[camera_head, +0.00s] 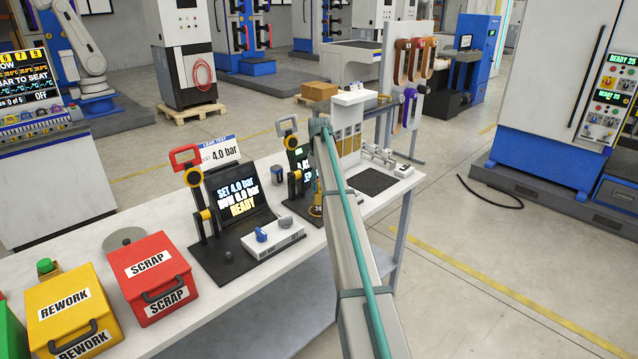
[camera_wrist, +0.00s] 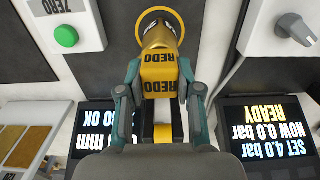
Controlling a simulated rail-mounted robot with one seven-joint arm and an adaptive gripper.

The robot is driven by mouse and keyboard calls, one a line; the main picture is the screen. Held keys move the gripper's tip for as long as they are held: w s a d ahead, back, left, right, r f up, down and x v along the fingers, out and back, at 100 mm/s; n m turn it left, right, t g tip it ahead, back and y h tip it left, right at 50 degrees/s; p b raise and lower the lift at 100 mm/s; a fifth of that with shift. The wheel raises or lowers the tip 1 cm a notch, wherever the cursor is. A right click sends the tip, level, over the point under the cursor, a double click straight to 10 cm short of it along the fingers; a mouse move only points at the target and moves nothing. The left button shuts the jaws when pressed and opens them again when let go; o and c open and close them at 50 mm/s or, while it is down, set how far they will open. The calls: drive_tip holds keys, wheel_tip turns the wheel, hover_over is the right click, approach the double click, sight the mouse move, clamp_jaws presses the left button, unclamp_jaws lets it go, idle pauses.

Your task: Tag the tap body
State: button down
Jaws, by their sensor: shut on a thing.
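My gripper (camera_wrist: 160,76) is shut on a yellow tag (camera_wrist: 158,72) that reads REDO, upside down in the wrist view. A brass-coloured round body (camera_wrist: 160,27), apparently the tap body, shows just beyond the tag. The tag overlaps it in this view, and I cannot tell whether they touch. In the head view a small brass-yellow part (camera_head: 316,203) shows beside my arm, by the second test stand. My arm hides most of that area, and the fingertips are not clear there.
A test stand screen (camera_head: 243,200) reads SET 4.0 bar, READY. A second screen (camera_head: 302,165) is partly behind my arm. A red SCRAP box (camera_head: 152,262) and yellow REWORK box (camera_head: 72,300) stand at the left.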

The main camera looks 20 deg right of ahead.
drive_tip(key=shift+f, duration=0.2)
drive_tip(key=shift+c, duration=0.7)
unclamp_jaws()
drive_tip(key=shift+r+p, duration=1.6)
drive_tip(key=shift+r, duration=1.95)
